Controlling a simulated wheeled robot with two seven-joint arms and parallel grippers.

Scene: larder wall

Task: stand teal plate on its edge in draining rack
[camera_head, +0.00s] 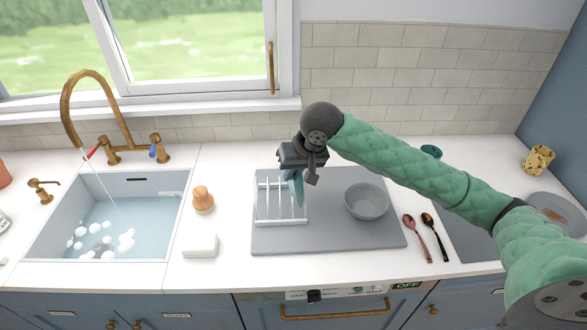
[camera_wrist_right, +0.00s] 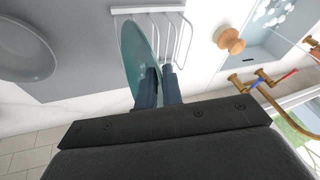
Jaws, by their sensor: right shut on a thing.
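The teal plate (camera_wrist_right: 138,52) is upright, held on its edge between the fingers of my right gripper (camera_wrist_right: 159,84), which is shut on it. In the head view the plate (camera_head: 298,189) shows as a thin sliver below the right gripper (camera_head: 294,175), over the right part of the white draining rack (camera_head: 283,221). The rack also shows in the wrist view (camera_wrist_right: 148,10), where the plate overlaps its left part. I cannot tell whether the plate's lower edge touches the rack. My left gripper is not in view.
The rack stands on a grey mat (camera_head: 330,237) with a grey bowl (camera_head: 366,201) to its right. A wooden-handled brush (camera_head: 203,199) and a pale sponge (camera_head: 200,245) lie left of the mat. The sink (camera_head: 70,244) is further left. Two spoons (camera_head: 416,238) lie right.

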